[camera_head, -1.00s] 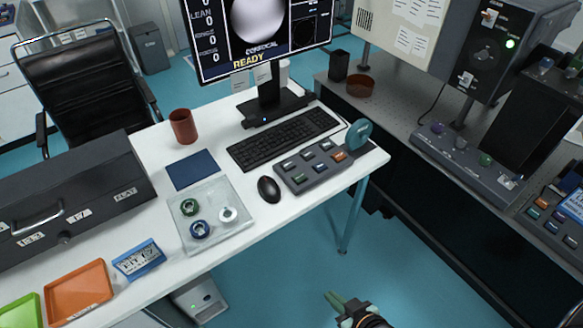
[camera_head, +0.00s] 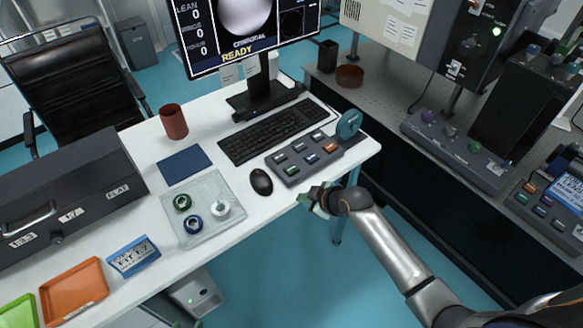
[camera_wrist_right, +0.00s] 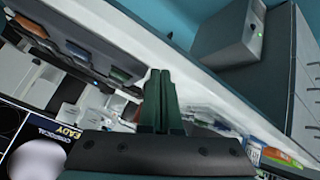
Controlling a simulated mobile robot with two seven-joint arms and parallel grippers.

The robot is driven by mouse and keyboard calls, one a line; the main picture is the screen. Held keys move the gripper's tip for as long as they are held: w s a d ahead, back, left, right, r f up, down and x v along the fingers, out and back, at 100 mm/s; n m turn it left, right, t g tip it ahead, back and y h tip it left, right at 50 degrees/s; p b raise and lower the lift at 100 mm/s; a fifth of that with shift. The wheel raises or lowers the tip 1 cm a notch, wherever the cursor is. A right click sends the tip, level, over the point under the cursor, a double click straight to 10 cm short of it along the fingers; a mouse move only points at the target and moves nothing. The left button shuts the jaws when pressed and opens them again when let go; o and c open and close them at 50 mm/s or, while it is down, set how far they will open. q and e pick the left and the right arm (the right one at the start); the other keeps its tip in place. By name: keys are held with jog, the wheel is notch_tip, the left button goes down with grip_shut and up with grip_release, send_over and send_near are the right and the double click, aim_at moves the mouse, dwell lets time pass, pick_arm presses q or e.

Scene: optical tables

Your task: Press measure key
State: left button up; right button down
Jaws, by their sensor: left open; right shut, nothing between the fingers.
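The dark grey key box (camera_head: 280,171) stands at the right end of the white desk. It bears two rows of small keys, most of them grey, with a green, a blue and an orange one in the front row. Their labels are too small to read, so I cannot tell which is the measure key. My right gripper (camera_head: 308,199) is shut and empty, just in front of the box near the desk's front edge, apart from the keys. In the right wrist view its green fingers (camera_wrist_right: 160,78) are together, with the key box (camera_wrist_right: 72,62) at upper left. My left gripper is out of view.
A black mouse (camera_head: 261,181) and keyboard (camera_head: 272,132) lie left of and behind the box. A teal round object (camera_head: 349,124) stands at its right end. The monitor (camera_head: 247,70) reads READY. A glass tray (camera_head: 185,240) with rings is further left.

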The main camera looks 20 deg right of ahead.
jog(key=w+r+n+y, duration=0.1)
jog(key=w+r+n, duration=0.4)
jog(key=w+r, duration=0.5)
notch_tip(320, 180, up, 2)
jog(key=shift+w+d, duration=0.35)
jog(key=shift+d, duration=0.05)
jog(key=shift+f, duration=0.15)
jog(key=b, duration=0.7)
send_over(295, 170)
notch_tip(295, 170, down, 7)
jog(key=shift+f, duration=0.8)
jog(key=shift+b, duration=0.3)
jog(key=shift+f, duration=0.4)
